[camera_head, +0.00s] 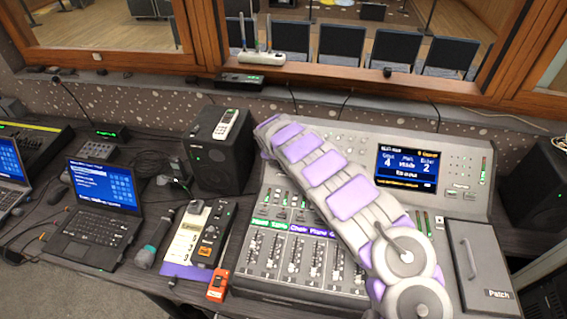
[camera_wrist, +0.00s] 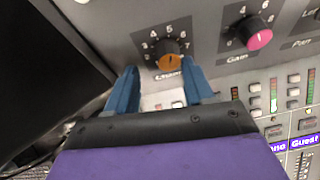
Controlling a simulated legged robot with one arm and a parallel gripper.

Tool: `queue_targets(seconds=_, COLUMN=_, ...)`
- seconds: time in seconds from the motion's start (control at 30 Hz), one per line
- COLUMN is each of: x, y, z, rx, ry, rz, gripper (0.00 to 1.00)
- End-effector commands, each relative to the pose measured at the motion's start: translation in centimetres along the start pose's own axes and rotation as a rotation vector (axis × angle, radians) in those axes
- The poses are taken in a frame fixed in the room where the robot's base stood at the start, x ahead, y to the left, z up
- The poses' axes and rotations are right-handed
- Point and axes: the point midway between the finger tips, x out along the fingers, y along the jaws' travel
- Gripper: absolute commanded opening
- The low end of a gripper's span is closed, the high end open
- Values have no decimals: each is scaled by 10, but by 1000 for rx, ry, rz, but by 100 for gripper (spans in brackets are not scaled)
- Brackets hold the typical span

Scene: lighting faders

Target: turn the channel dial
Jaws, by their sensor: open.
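The channel dial (camera_wrist: 171,61) is a dark knob with an orange face in the wrist view, ringed by printed numbers, with a partly hidden label below it. My gripper (camera_wrist: 161,88) is open, with one blue finger on each side just below the dial in the picture. I cannot tell whether either finger touches it. In the head view my grey and purple arm reaches across the mixing console (camera_head: 465,140) to its upper left. The dial and gripper tips are hidden there.
A pink-faced Gain knob (camera_wrist: 258,38) sits to the right of the dial. A black speaker (camera_head: 213,150) stands close to the console's left side. The console also carries a lit screen (camera_head: 407,168), several faders and a Patch lid (camera_head: 480,262).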

Motion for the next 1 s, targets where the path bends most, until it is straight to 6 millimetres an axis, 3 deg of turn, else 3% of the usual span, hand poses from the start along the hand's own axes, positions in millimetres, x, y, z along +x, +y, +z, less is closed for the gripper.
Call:
queue_targets(seconds=0.33, x=-1, y=-16, z=10, rx=11, ry=-6, rz=14, gripper=52)
queue_targets(seconds=0.87, x=-3, y=-11, z=6, rx=9, ry=-6, rz=8, gripper=2)
queue_targets(seconds=1.0, x=-3, y=-12, z=6, rx=9, ry=-6, rz=10, gripper=0)
